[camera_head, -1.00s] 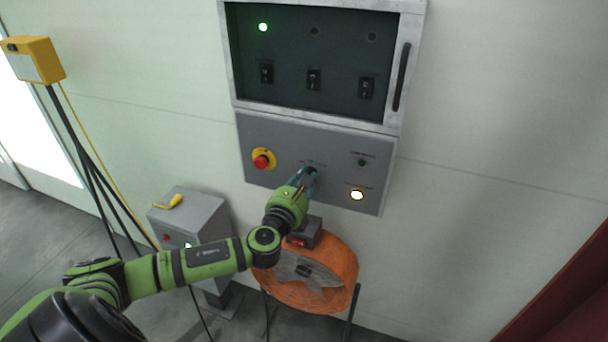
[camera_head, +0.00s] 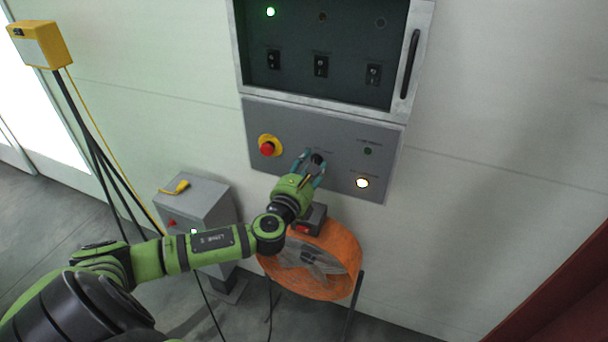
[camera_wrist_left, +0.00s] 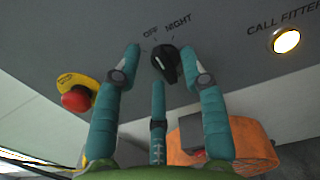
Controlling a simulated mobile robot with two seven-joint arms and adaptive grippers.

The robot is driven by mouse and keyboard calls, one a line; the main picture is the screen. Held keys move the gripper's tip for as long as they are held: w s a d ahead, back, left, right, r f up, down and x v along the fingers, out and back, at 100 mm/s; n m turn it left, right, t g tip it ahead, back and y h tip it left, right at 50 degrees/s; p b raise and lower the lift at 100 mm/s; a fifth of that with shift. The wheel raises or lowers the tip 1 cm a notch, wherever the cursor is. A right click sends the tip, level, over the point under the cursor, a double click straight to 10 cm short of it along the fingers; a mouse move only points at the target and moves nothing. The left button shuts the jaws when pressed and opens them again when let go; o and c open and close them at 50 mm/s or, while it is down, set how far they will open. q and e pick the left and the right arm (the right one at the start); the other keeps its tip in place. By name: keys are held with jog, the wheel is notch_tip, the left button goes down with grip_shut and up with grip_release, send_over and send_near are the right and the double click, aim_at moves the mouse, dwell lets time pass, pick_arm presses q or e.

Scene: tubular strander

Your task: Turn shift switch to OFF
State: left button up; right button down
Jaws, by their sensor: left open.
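The shift switch is a black rotary knob (camera_head: 318,158) on the lower grey panel, and it shows larger in the left wrist view (camera_wrist_left: 166,63). The labels OFF and NIGHT are printed above it. I cannot tell for sure which label its pointer faces. My left gripper (camera_head: 314,162) is open in front of the knob, its teal fingers spread to either side. In the left wrist view, the knob sits between the two outer fingertips (camera_wrist_left: 162,52), with gaps on both sides, and the third finger is below it. My right gripper is not in view.
A red emergency button (camera_head: 267,148) on a yellow base is left of the knob. A lit call button (camera_head: 362,182) and a dark lamp (camera_head: 367,151) are to the right. A cabinet with switches (camera_head: 321,66) is above. An orange fan-like drum (camera_head: 338,262) stands below.

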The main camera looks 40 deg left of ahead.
pick_arm(q)
jog(key=v, duration=1.1)
jog(key=shift+s, duration=0.35)
jog(key=shift+f, duration=0.1)
